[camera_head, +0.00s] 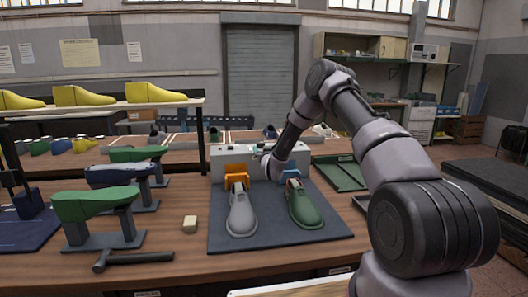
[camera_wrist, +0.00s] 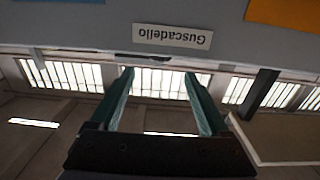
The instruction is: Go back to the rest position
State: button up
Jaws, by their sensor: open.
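My gripper (camera_wrist: 160,72) is open in the wrist view, its two green fingers apart with nothing between them. In the head view my arm reaches over the bench and its end is close to a grey box-like unit (camera_head: 222,157); the fingers are too small to make out there. In the wrist view a grey surface with an upside-down label reading "Guscadello" (camera_wrist: 172,38) lies beyond the fingertips. A grey shoe last (camera_head: 241,214) and a green shoe last (camera_head: 305,208) lie on a dark mat (camera_head: 275,242) in front of the unit.
An orange bracket (camera_head: 236,170) and a blue bracket are on the unit. Green lasts on stands (camera_head: 97,205), a hammer (camera_head: 135,259) and a small cream block (camera_head: 190,223) are on the left. A shelf (camera_head: 110,106) bears yellow lasts. A green tray (camera_head: 340,175) lies behind my arm.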

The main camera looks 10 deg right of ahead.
jog(key=shift+s, duration=0.85)
jog(key=s+r+g+y, duration=0.1)
jog(key=s+r+g, duration=0.3)
jog(key=r, duration=1.2)
jog(key=s+d+r+g, duration=0.1)
jog(key=s+d+r, duration=0.2)
jog(key=s+r, duration=0.85)
jog(key=s+d+m+g, duration=0.1)
jog(key=s+m+g, duration=0.1)
jog(key=s, duration=1.7)
jog(key=s+d+r+m+g+y, duration=0.1)
jog(key=s+g, duration=0.3)
jog(key=s, duration=1.6)
jog(key=shift+s+d+r+m+y, duration=0.2)
jog(key=shift+d+m+y, duration=0.1)
jog(key=shift+d+m, duration=0.25)
